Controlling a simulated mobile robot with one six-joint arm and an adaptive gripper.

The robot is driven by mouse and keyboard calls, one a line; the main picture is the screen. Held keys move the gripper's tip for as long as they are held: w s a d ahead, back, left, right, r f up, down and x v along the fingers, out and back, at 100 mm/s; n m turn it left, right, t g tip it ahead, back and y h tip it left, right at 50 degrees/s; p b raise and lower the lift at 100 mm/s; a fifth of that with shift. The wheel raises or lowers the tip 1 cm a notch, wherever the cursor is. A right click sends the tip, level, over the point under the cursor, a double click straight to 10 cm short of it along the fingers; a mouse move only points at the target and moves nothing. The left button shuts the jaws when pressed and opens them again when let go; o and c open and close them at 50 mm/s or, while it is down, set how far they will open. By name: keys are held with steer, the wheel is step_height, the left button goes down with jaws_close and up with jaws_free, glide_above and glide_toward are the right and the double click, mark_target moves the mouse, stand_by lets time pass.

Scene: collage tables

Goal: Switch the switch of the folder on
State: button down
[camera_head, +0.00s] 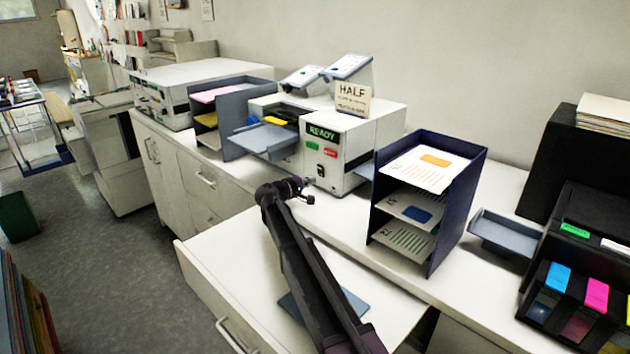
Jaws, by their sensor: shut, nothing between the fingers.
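The folder (365,140) is a white box-shaped machine on the counter, with a black "READY" panel (322,133) on its front. Below the panel sit a green label (312,146) and a red label (330,153). A small dark switch (320,170) shows low on the front face; its position is too small to tell. My gripper (308,192) is shut and empty, just in front of and below the switch. I cannot tell whether it touches the machine.
A grey tray (265,137) juts from the folder's left side. A dark-blue paper rack (457,212) stands close on the right, another rack (232,141) on the left. A "HALF" sign (352,98) stands on top. An open drawer (225,262) lies under my arm.

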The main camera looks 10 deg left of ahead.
steer(key=s+a, duration=0.2)
steer(key=s, duration=0.1)
steer(key=s+a+f+b, duration=0.1)
steer(key=s+a, duration=0.1)
steer(key=s, duration=0.1)
steer(key=s+a, duration=0.3)
steer(key=shift+a+f, duration=0.1)
steer(key=shift+f, duration=0.2)
steer(key=shift+r, duration=0.15)
